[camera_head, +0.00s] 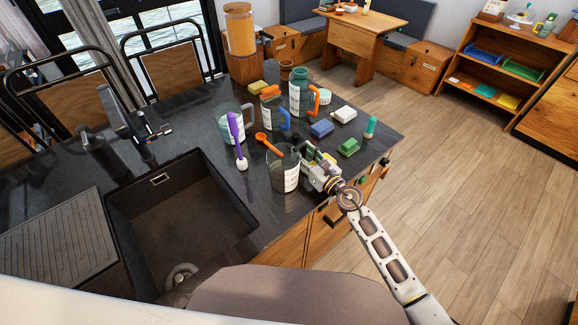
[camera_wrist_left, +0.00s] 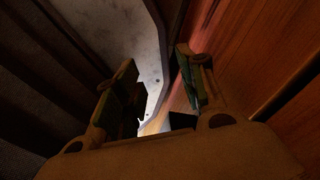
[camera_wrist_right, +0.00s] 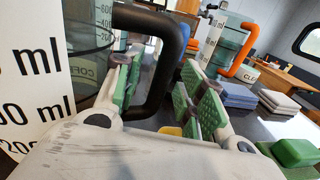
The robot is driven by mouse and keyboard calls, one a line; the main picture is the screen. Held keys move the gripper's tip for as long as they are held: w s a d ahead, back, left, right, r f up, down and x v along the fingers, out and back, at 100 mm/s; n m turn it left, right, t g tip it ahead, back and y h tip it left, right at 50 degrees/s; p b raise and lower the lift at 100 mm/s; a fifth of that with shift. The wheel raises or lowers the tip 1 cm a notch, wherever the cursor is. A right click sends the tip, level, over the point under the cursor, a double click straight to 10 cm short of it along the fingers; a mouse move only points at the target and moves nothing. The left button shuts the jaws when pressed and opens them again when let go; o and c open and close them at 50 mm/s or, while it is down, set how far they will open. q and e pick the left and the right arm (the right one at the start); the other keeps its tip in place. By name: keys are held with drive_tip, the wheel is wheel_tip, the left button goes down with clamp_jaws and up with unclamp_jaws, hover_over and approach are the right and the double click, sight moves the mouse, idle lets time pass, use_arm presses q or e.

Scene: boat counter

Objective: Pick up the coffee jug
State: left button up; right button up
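A clear jug with a black handle and a white measuring label stands near the counter's front edge (camera_head: 284,180). A "COFF..." label shows through it in the right wrist view, so I take it as the coffee jug (camera_wrist_right: 85,75). My right gripper (camera_head: 308,157) is beside its handle. In the right wrist view, the open fingers (camera_wrist_right: 160,95) stand on either side of the black handle (camera_wrist_right: 168,60), with gaps visible. My left gripper (camera_wrist_left: 160,90) is open and empty in the left wrist view, low by brown wooden panels; it is outside the head view.
Other jugs stand behind: one with a blue handle (camera_head: 270,112), one with an orange handle (camera_head: 300,95), one with a grey handle (camera_head: 226,120). Sponges (camera_head: 348,147) and folded cloths (camera_head: 321,129) lie to the right. A black sink (camera_head: 180,220) is at the left.

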clamp_jaws()
drive_tip(key=shift+r, duration=0.2)
idle(0.5)
wheel_tip(320, 180, up, 7)
drive_tip(key=p, duration=0.5)
drive_tip(key=shift+r+p, duration=0.15)
drive_tip(key=shift+p, duration=0.2)
drive_tip(key=shift+r, duration=1.15)
